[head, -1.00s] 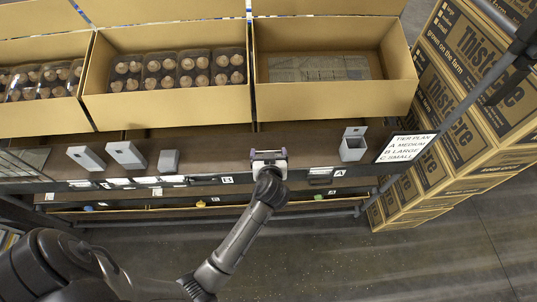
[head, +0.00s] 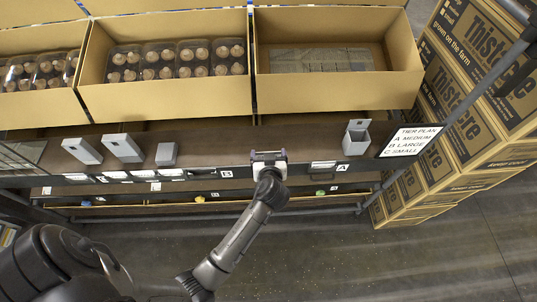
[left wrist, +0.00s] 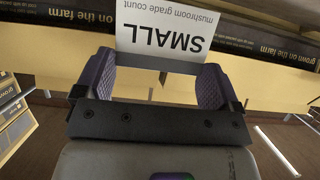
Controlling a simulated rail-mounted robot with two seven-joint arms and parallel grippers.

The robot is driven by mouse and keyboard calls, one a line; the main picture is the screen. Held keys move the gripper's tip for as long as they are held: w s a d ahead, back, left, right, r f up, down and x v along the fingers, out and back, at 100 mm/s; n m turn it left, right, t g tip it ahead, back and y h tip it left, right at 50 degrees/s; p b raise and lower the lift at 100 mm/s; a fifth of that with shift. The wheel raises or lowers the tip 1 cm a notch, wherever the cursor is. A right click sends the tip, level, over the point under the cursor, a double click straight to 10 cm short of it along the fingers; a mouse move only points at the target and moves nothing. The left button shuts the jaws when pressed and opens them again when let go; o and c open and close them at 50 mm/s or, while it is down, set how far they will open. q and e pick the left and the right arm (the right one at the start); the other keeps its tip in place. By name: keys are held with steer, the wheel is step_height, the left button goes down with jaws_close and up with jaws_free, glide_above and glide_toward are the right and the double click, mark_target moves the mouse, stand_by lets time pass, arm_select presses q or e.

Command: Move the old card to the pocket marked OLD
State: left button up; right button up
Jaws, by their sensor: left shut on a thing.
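My left gripper (head: 268,155) is in front of the shelf's front edge, between the B and A labels. In the left wrist view its purple fingers (left wrist: 158,80) are shut on a white card (left wrist: 166,38) reading "SMALL, mushroom grade count", upside down in that picture. My right gripper is not in view.
Open cardboard boxes line the back: one with mushroom punnets (head: 165,98), one holding grey trays (head: 337,98). A tier plan sign (head: 408,141) is at the right, before stacked cartons (head: 470,90). White label cards (head: 115,176) run along the shelf edge. The front floor is open.

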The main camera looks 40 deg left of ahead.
arm_select(q)
step_height(320, 180, down, 8)
steer(key=b, duration=0.6)
stand_by(0.5)
steer(key=shift+f+b, duration=0.2)
steer(key=shift+b, duration=0.15)
stand_by(0.5)
steer(key=o, duration=0.6)
